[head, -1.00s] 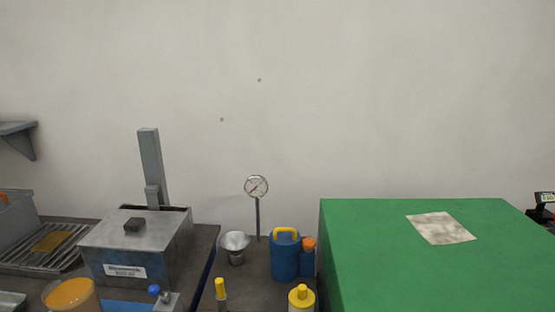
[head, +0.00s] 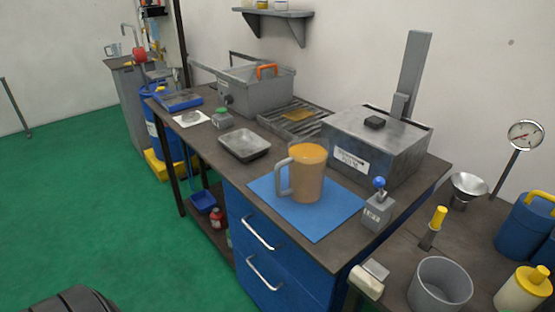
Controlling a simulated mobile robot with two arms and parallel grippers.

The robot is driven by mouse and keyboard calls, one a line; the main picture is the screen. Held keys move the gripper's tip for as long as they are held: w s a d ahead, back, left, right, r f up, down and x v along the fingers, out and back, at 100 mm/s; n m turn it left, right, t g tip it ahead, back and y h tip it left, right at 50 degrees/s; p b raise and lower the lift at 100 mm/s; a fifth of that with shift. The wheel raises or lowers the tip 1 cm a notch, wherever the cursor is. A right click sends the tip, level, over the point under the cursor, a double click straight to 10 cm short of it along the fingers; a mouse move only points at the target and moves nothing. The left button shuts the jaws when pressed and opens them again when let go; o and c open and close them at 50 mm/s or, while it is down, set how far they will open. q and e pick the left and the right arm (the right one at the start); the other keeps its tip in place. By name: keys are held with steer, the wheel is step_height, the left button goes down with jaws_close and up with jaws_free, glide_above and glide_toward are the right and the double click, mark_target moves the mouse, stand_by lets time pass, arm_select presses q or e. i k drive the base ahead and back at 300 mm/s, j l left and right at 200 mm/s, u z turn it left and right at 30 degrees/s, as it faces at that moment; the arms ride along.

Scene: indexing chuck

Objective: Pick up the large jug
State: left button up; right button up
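A large tan jug (head: 307,178) with an orange top and a grey handle on its left side stands upright on a blue mat (head: 335,222). The mat lies on the dark workbench, above blue drawers. A smaller greyish jug or mug (head: 113,50) stands on a far cabinet at the upper left. Neither of my grippers is in view, and nothing is touching the tan jug.
A metal box (head: 375,145) stands behind the jug, and a grey block with a blue knob (head: 379,205) is at its right. A shallow metal tray (head: 245,145) lies to its left. A grey pot (head: 440,284) and blue can (head: 525,225) are at right.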

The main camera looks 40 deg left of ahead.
mark_target(306, 161)
steer(key=u, duration=0.95)
